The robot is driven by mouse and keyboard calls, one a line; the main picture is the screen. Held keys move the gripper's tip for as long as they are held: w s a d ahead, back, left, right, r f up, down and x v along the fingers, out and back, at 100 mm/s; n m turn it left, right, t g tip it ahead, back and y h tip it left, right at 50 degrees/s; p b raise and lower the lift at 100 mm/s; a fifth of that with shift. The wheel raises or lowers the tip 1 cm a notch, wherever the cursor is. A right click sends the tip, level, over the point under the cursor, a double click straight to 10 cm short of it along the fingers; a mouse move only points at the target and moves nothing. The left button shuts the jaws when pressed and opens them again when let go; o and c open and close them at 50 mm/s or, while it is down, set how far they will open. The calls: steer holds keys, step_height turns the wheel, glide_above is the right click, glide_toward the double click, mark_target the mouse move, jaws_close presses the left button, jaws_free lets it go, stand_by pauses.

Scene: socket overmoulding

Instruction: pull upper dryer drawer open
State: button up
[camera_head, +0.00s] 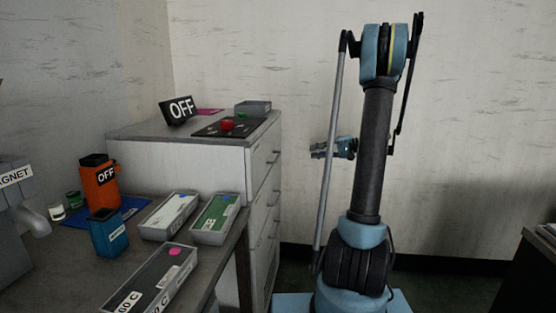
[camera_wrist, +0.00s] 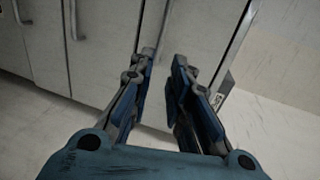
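The dryer is a white cabinet (camera_head: 185,165) with a column of drawers on its right face.
Lower-drawer handles show at the left of the wrist view (camera_wrist: 73,20). An OFF sign (camera_head: 180,110) and a panel with a red button (camera_head: 227,125) are on the dryer top. A table (camera_head: 60,270) with trays stands at left. The floor beside the drawers looks clear.

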steer(key=x, duration=1.7)
steer(key=shift+w+a+f, duration=0.1)
steer(key=shift+w+a, duration=0.05)
steer(key=shift+c, duration=0.2)
jaws_close()
